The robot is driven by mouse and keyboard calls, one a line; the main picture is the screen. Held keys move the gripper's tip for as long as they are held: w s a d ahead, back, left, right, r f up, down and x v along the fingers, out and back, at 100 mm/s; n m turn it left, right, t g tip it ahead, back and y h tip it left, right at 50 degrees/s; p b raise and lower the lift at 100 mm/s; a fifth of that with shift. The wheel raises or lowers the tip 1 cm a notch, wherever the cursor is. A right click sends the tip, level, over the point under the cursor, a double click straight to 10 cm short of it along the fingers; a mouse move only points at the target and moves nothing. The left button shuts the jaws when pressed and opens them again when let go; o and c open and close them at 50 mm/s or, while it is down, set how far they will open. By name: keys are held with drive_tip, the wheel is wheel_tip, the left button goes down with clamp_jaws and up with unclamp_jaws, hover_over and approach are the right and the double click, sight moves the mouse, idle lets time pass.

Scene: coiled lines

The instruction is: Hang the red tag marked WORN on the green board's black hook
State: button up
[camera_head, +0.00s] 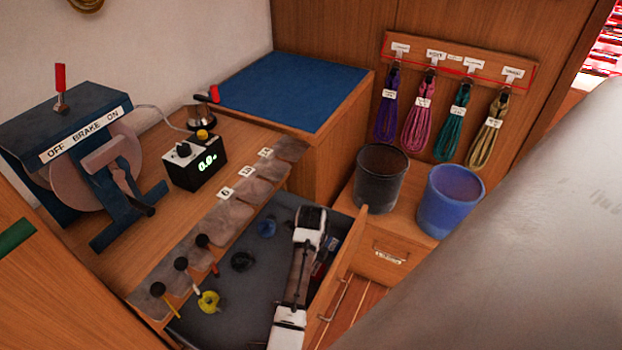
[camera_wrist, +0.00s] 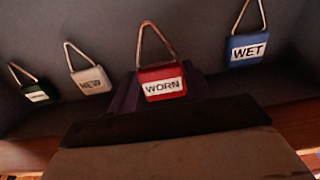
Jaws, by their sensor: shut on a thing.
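The red tag marked WORN (camera_wrist: 163,84) has a wire loop on top and sits in the middle of the wrist view. My gripper (camera_wrist: 163,100) is dark, reaches in from the bottom of that view, and is shut on this tag. The tag is upright with its label towards the camera. In the head view my white and black arm reaches into the open drawer (camera_head: 225,322) and largely hides the gripper and tags. A green strip (camera_head: 15,236) shows at the left edge; I cannot tell whether it is the green board. No black hook is identifiable there.
Beside the red tag are a white NEW tag (camera_wrist: 91,80), a dark green tag (camera_wrist: 40,94) and a blue WET tag (camera_wrist: 247,49). Drawer walls are close. A winch (camera_head: 85,150), a black bin (camera_head: 380,180), a blue bin (camera_head: 448,203) and a coil rack (camera_head: 455,62) stand around.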

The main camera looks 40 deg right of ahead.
drive_tip(key=shift+f+p, duration=0.6)
drive_tip(key=shift+f, duration=1.5)
drive_tip(key=shift+f, duration=0.2)
drive_tip(key=o, duration=1)
drive_tip(key=shift+c, duration=0.2)
drive_tip(key=shift+f+b, duration=0.15)
drive_tip(key=shift+b, duration=0.4)
drive_tip(key=r, duration=0.4)
drive_tip(key=r+p, duration=0.1)
drive_tip(key=r, duration=0.8)
drive_tip(key=shift+s+d, duration=0.25)
drive_tip(key=shift+r+p, duration=0.6)
drive_tip(key=shift+p, duration=0.2)
